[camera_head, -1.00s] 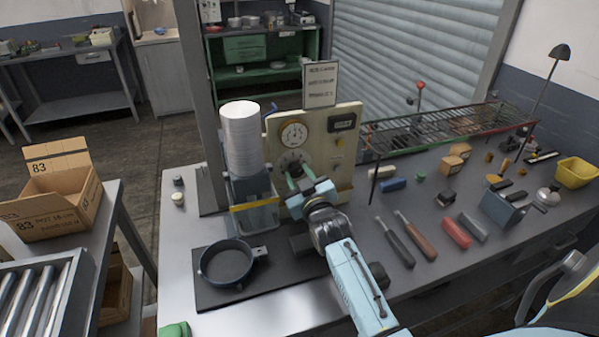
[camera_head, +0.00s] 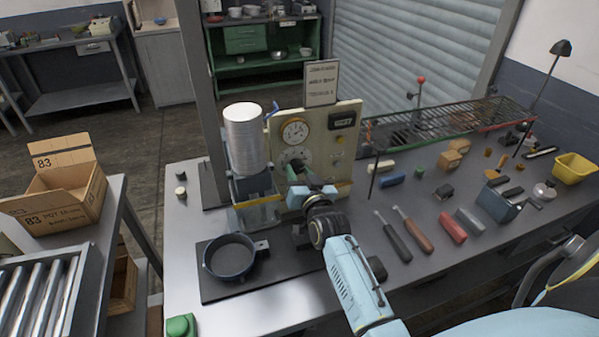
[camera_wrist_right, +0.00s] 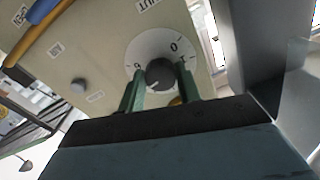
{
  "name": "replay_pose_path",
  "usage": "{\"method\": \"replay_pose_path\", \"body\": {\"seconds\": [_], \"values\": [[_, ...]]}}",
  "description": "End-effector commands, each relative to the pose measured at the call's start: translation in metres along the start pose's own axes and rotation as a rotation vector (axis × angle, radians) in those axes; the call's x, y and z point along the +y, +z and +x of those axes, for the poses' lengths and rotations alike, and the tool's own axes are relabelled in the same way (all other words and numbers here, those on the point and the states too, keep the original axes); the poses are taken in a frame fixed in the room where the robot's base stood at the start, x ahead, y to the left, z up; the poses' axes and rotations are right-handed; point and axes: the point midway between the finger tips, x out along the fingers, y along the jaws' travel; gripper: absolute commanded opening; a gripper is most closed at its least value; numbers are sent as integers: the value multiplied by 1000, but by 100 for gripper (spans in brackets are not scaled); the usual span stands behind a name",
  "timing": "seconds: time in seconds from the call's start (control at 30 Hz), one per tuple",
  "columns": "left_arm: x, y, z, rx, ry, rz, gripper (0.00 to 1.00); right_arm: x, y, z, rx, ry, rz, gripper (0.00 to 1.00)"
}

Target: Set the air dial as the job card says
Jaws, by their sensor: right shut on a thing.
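The job card (camera_head: 321,84) stands on top of the cream panel (camera_head: 347,150); its print is too small to read. On the panel, a gauge (camera_head: 294,131) sits above the air dial's white scale plate (camera_head: 296,154). In the right wrist view, the dark round knob (camera_wrist_right: 160,73) sits on the scale plate (camera_wrist_right: 150,44), where 0 and 1 show on the right and another figure at lower left. My right gripper (camera_wrist_right: 160,86) has its green fingers on both sides of the knob, shut on it. The head view shows this gripper (camera_head: 294,174) low at the panel's front. My left gripper is not in view.
A stack of white discs (camera_head: 244,140) stands left of the panel. Right of my arm lie tools (camera_head: 413,229), a red block (camera_head: 452,228) and small blocks. A wire rack (camera_head: 450,122) stands behind.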

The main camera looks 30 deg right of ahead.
Motion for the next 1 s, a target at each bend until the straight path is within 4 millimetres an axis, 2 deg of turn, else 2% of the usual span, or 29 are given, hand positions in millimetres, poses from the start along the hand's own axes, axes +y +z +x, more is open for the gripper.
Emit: {"method": "replay_pose_path", "body": {"seconds": [0.37,0.4,0.57,0.87,1.0], "values": [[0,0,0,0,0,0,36,0,1,0,-2,0,3,11],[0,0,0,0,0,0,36,0,1,0,-2,0,3,36],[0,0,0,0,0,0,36,0,1,0,-2,0,3,55],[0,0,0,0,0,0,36,0,1,-2,-1,0,3,55],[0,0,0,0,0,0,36,0,2,-14,-2,0,3,55]]}}
